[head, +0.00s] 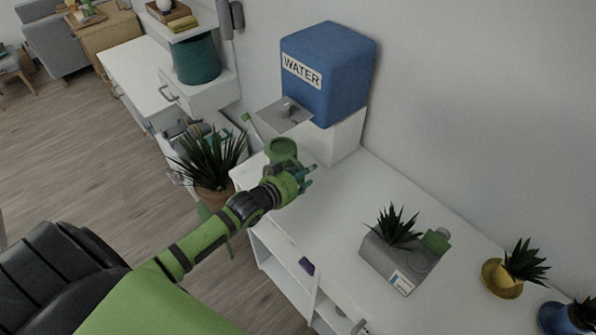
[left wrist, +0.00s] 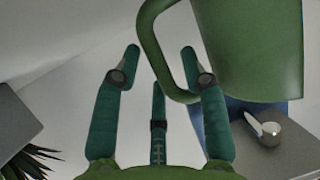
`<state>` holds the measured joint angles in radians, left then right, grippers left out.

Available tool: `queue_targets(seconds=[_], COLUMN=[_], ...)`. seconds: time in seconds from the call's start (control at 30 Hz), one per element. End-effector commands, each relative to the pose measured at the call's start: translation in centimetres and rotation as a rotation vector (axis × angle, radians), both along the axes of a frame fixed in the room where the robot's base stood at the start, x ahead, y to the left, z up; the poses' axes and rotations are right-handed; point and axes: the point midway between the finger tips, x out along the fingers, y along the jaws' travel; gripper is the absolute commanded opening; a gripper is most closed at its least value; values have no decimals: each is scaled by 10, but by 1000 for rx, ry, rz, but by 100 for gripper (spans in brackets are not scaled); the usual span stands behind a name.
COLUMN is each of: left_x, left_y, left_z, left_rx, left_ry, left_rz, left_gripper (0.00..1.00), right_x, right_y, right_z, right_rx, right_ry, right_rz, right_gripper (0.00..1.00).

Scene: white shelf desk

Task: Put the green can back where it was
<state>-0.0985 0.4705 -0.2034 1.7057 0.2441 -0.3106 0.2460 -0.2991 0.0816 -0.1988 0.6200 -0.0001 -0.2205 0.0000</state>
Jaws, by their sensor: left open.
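The green can (head: 283,150) is beside my left gripper in the head view, in front of the water dispenser's tray. In the left wrist view the can (left wrist: 250,50) fills the upper right, and its curved handle (left wrist: 152,48) reaches between the teal fingers. My left gripper (head: 311,175) is open above the white desk; it also shows in the left wrist view (left wrist: 160,65). The right finger overlaps the handle loop, and I cannot tell whether they touch. The can's underside is hidden. My right gripper is not in view.
A blue water dispenser (head: 328,75) stands on a white block at the desk's back. A grey planter (head: 385,262) stands to the right, with a small green block (head: 437,242) beside it. A yellow pot (head: 500,278) is farther right. The white desk (head: 335,208) is clear between gripper and planter.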

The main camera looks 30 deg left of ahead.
Motion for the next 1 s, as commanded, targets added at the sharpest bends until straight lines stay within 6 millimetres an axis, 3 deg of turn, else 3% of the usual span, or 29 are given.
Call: queue_targets(seconds=[0.17, 0.6, 0.8, 1.0], left_x=[-18, -94, -108, -110], left_y=[3, 17, 20, 20], left_z=[7, 37, 44, 45], left_rx=[-1, 0, -1, 0], left_ry=[1, 2, 0, -1], left_rz=[0, 0, 0, 1], left_gripper=[43, 43, 43, 43], right_x=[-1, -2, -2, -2], right_y=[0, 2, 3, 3], right_z=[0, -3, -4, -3], right_rx=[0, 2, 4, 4], right_ry=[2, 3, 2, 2], right_rz=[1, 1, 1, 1], right_gripper=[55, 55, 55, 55])
